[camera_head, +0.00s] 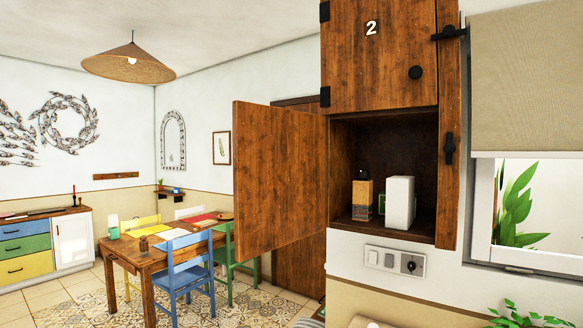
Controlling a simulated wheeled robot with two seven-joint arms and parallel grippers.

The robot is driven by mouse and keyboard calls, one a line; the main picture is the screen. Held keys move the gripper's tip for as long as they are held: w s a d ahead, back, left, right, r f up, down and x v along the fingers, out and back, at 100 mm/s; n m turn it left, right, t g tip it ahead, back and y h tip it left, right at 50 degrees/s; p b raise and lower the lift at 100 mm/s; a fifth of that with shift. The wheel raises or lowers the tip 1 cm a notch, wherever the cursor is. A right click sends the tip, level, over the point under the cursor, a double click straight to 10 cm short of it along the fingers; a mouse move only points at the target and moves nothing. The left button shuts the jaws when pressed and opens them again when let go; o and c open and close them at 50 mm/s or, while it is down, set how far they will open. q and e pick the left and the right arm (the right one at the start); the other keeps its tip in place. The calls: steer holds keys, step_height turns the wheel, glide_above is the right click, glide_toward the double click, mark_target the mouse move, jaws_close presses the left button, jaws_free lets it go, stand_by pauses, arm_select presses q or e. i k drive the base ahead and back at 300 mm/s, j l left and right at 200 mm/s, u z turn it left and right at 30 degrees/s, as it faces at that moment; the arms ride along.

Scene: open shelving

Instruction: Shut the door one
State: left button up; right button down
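A wooden cabinet door (275,180) stands wide open, swung out to the left of the lower cabinet compartment (385,150). No number shows on the face I see, and its other face is hidden. It hangs at the compartment's left edge. Above it, the door marked 2 (380,60) is shut, with a round black knob. Inside the open compartment stand a white box (400,203) and a wood-coloured block with a dark top (362,198). Neither of my grippers is in view.
A switch panel (395,262) is on the wall below the compartment, and a window (520,215) is to its right. A dining table (155,255) with several chairs stands behind on the left. Plant leaves (530,315) are at the bottom right.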

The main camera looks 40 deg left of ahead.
mark_target(279, 154)
steer(key=i+j+z, duration=0.15)
steer(key=j+z, duration=0.2)
steer(key=j, duration=1.25)
steer(key=j+z, duration=0.35)
steer(key=j, duration=1.2)
steer(key=k, duration=0.05)
